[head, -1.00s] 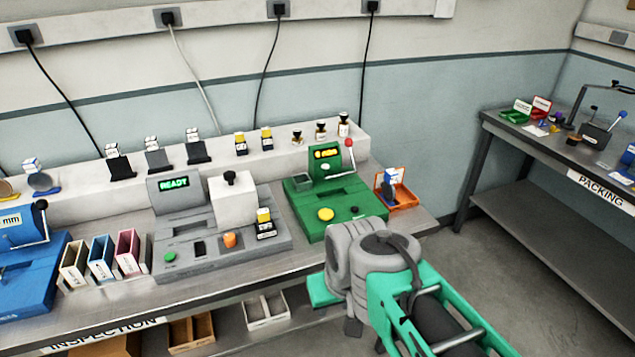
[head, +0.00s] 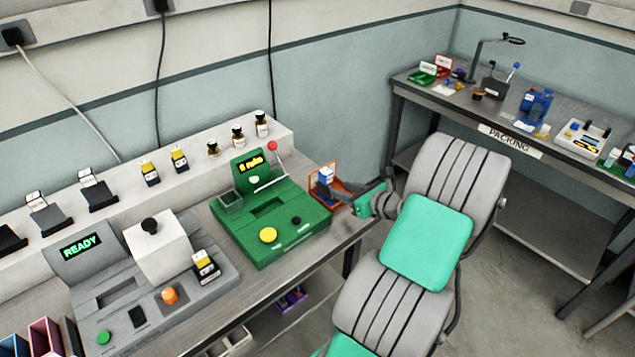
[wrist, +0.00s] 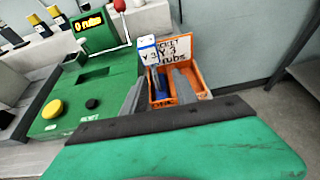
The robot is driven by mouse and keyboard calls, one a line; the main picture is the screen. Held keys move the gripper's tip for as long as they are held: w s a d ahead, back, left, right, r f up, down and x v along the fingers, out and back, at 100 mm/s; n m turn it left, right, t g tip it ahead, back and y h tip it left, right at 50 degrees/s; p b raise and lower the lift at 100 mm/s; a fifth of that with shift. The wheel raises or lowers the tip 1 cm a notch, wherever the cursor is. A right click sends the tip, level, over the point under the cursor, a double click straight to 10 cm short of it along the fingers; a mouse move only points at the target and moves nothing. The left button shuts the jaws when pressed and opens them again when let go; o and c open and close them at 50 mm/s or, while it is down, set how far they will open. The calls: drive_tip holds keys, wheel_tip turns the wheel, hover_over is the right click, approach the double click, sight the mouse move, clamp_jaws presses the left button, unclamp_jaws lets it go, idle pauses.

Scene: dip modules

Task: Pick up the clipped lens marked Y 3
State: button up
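The clipped lens shows in the head view as a blue piece with a white top (head: 325,176), standing at the orange box (head: 333,202). In the wrist view the lens (wrist: 147,45) has a white tag above a narrow blue part, upright inside the orange box (wrist: 193,81). The marking on its tag is too small to read surely. My gripper (head: 346,187) reaches to the box from the right. In the wrist view its two grey fingers (wrist: 160,88) are apart, with the lens's lower part between them in the picture. I cannot tell if they touch it.
A green machine (head: 270,222) with a red-knobbed lever stands just left of the box. A grey machine reading READY (head: 80,246) is farther left. The packing table (head: 510,132) is at the right, across open floor.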

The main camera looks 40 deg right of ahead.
sight(331, 188)
drive_tip(key=x, duration=0.4)
drive_tip(key=a+p+x, duration=0.1)
drive_tip(key=x, duration=0.2)
drive_tip(key=shift+w+a, duration=0.1)
drive_tip(key=shift+w, duration=0.05)
drive_tip(key=shift+w+f, duration=0.1)
drive_tip(key=shift+w, duration=0.2)
clamp_jaws()
